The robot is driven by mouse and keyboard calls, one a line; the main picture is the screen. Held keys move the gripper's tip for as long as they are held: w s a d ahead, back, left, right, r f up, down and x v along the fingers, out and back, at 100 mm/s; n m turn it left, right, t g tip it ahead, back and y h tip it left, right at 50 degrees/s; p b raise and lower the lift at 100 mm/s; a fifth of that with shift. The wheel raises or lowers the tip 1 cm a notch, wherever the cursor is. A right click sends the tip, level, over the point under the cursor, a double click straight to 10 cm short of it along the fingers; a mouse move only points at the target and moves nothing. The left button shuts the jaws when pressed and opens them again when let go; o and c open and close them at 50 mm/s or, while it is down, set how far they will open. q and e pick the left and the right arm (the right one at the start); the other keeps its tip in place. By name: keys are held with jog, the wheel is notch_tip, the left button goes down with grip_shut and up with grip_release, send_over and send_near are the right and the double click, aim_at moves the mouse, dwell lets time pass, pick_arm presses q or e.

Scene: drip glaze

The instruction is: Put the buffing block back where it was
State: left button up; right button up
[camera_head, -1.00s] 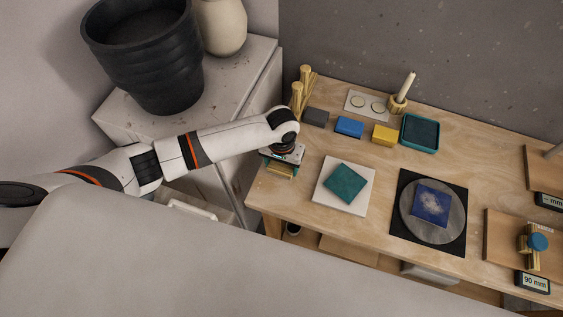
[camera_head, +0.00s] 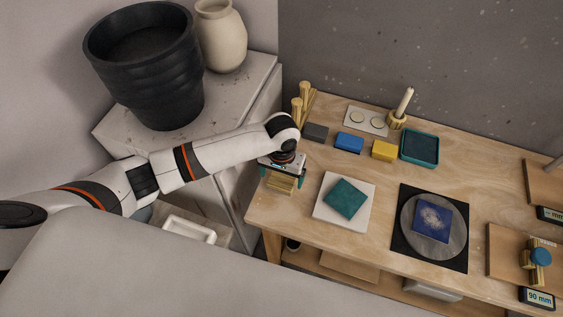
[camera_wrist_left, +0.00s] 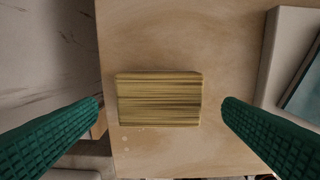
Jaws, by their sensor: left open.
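A block with pale yellow-brown streaks (camera_head: 281,183) lies flat near the left end of the wooden table (camera_head: 300,222). I take it for the buffing block, though no label shows. In the left wrist view the block (camera_wrist_left: 159,98) sits near the table's left edge. My left gripper (camera_head: 283,172) is above it, pointing down, with its green fingers open. In the wrist view the fingertips (camera_wrist_left: 163,105) are on either side of the block with a gap to each. My right gripper is not in view.
A white board with a teal tile (camera_head: 346,199) lies right of the block. Grey (camera_head: 316,132), blue (camera_head: 349,143) and yellow (camera_head: 384,150) blocks stand behind, beside a teal tray (camera_head: 419,148). Wooden pegs (camera_head: 301,106) stand behind the gripper. A turntable (camera_head: 434,228) is farther right.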

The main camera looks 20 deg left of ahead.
aim_at(282, 181)
pick_arm(q)
notch_tip(282, 181, up, 9)
jog(key=shift+b, duration=0.45)
dwell(0.3)
